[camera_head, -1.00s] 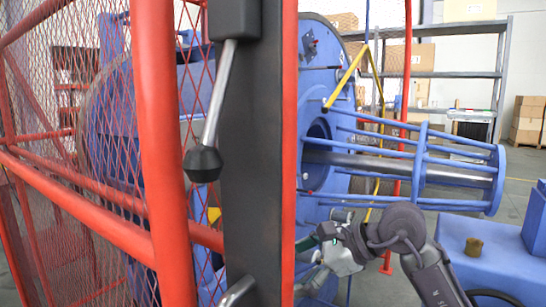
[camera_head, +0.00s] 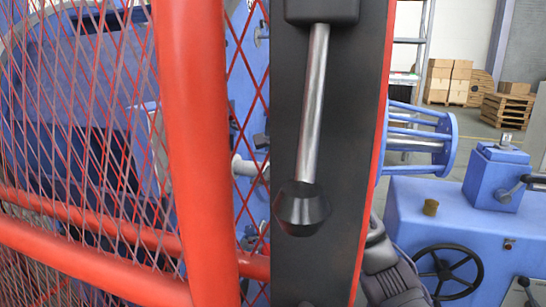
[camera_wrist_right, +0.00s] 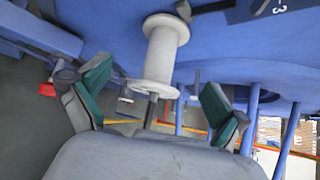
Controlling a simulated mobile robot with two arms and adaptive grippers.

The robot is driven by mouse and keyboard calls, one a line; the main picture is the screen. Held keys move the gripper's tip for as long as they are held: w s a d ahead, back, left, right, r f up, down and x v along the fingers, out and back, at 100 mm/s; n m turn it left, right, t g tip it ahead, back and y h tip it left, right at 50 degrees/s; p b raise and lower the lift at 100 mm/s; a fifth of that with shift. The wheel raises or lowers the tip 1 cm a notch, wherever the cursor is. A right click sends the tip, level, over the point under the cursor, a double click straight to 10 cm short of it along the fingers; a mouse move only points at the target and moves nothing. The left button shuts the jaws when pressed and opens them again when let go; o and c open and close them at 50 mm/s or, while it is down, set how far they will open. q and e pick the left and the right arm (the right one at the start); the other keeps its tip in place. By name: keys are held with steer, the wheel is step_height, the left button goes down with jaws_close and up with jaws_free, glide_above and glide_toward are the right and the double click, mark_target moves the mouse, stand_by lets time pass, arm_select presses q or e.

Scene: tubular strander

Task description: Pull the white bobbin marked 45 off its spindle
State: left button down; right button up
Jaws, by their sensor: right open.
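A white bobbin (camera_wrist_right: 162,50) with two round flanges shows in the right wrist view, pointing from the blue machine toward my right gripper. I cannot read a number on it. My right gripper (camera_wrist_right: 155,88) is open, with a green-padded finger on either side of the bobbin's near end. The fingers look apart from it, and nothing is held. In the head view a pale flanged part (camera_head: 246,168), perhaps this bobbin, shows through the red mesh. The black post hides most of my right gripper there. The spindle is mostly hidden. My left gripper is not in view.
A red mesh guard (camera_head: 200,140) and a black post with a lever (camera_head: 312,110) stand close in front. A blue cage (camera_head: 420,135) and a blue cabinet with a black handwheel (camera_head: 445,268) are at right. Boxes and pallets stand farther back.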

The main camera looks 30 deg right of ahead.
steer(key=x, duration=0.6)
jaws_close()
stand_by(0.8)
